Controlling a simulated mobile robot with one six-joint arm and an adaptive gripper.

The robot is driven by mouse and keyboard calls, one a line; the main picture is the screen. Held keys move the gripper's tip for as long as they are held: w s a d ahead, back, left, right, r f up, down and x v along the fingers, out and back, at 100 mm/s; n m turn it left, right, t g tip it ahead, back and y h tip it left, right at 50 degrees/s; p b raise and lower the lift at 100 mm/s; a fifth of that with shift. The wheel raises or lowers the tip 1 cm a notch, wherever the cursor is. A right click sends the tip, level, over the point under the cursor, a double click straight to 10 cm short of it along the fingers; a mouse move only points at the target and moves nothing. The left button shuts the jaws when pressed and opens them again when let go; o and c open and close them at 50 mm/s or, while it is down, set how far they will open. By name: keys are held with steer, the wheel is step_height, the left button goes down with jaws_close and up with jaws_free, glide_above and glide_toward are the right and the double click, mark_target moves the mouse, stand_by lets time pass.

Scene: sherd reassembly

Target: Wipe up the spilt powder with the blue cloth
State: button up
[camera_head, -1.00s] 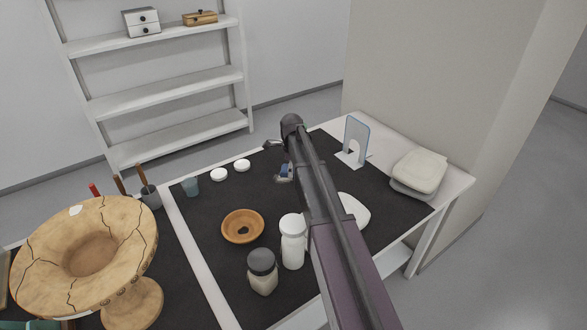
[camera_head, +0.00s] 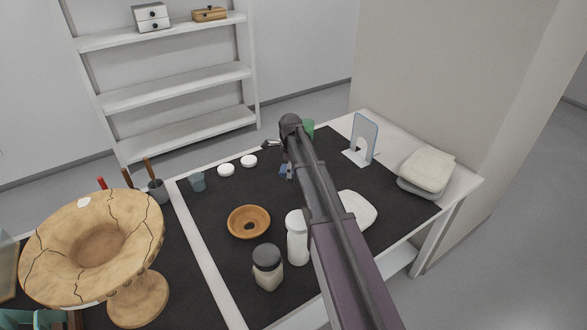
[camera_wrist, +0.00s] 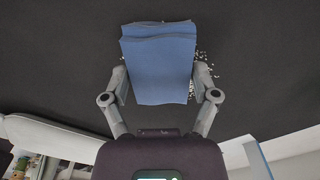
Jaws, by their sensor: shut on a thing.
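The blue cloth (camera_wrist: 158,65) is a folded pad between the fingers of my gripper (camera_wrist: 160,88) in the wrist view, and the gripper is shut on it. Spilt powder (camera_wrist: 203,75) shows as pale grains on the black mat, beside the cloth's right edge. Some grains show at its top edge. Whatever lies under the cloth is hidden. In the head view only a small part of the cloth (camera_head: 285,170) shows beside my arm, low over the mat or on it; I cannot tell which. My arm hides most of the gripper there.
A brown ring-shaped dish (camera_head: 236,222), a white bottle (camera_head: 297,240) and a dark-lidded jar (camera_head: 267,268) stand left of my arm. A clear-blue stand (camera_head: 363,140), a white dish (camera_head: 359,208) and stacked pale pads (camera_head: 427,168) are right. A cracked vessel (camera_head: 135,230) stands far left.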

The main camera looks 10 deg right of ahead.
mark_target(283, 173)
steer(key=shift+a, duration=0.25)
steer(key=shift+s+a, duration=0.3)
steer(key=shift+a, duration=0.5)
steer(key=shift+s+a, duration=0.3)
steer(key=shift+a, duration=0.45)
steer(key=shift+f, duration=0.1)
steer(key=shift+d, duration=0.15)
steer(key=shift+w+d, duration=0.35)
steer(key=shift+d, duration=0.45)
steer(key=shift+w+d, duration=0.3)
steer(key=shift+d, duration=0.5)
steer(key=shift+d, duration=0.1)
steer(key=shift+w+d, duration=0.3)
steer(key=shift+d, duration=0.5)
steer(key=shift+w+d, duration=0.25)
steer(key=shift+d, duration=0.55)
steer(key=shift+d, duration=0.1)
steer(key=shift+w+d, duration=0.35)
steer(key=shift+d, duration=0.45)
steer(key=shift+w+d, duration=0.3)
steer(key=shift+d, duration=0.45)
